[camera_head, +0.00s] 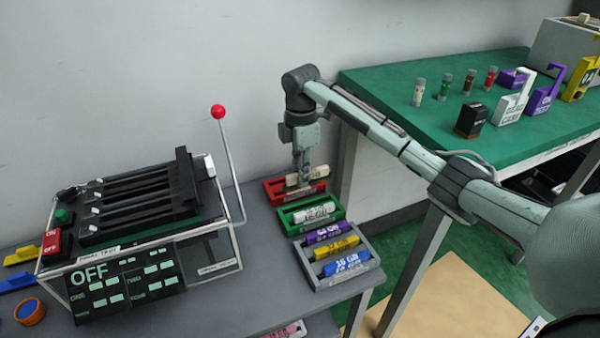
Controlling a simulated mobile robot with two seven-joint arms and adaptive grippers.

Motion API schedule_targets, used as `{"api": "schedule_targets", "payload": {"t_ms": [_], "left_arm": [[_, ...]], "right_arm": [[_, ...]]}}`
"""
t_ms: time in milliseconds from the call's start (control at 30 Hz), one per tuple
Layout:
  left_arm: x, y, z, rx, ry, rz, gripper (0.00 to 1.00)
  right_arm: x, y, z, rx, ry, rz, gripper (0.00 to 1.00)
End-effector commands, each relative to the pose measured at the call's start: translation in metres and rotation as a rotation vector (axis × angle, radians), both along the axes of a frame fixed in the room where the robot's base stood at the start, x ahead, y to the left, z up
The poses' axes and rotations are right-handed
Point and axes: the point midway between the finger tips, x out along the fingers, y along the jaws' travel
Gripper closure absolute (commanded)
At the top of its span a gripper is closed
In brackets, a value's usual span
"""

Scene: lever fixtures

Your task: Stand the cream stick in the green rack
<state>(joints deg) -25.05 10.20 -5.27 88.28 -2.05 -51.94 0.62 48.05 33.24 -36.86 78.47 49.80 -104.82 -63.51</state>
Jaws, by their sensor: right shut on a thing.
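The cream stick (318,172) lies lengthwise at the red rack (277,197), at the back of the row of racks. My right gripper (304,182) points down from above and is shut on the stick near its middle. I cannot tell whether the stick rests in the red rack or is slightly above it. The green rack (290,228) is just in front of the red one and holds a white stick (314,212). My left gripper is not in view.
In front of the green rack, a grey rack (369,258) holds purple, yellow and blue sticks. A machine with black slots (140,205) and a red-knobbed lever (218,112) stands to the left. A green table (400,83) with vials and padlock-like blocks is at right.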

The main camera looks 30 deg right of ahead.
Motion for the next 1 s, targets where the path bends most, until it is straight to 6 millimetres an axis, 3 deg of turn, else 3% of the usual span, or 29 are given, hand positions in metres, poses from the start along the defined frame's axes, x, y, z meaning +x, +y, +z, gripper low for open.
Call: {"api": "schedule_targets", "payload": {"t_ms": [600, 1000], "left_arm": [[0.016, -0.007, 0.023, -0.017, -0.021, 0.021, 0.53], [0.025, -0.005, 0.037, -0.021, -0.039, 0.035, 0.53]], "right_arm": [[0.0, -0.002, -0.048, -0.001, -0.001, -0.001, 1.0], [0.0, -0.002, -0.058, -0.001, -0.002, 0.0, 1.0]]}}
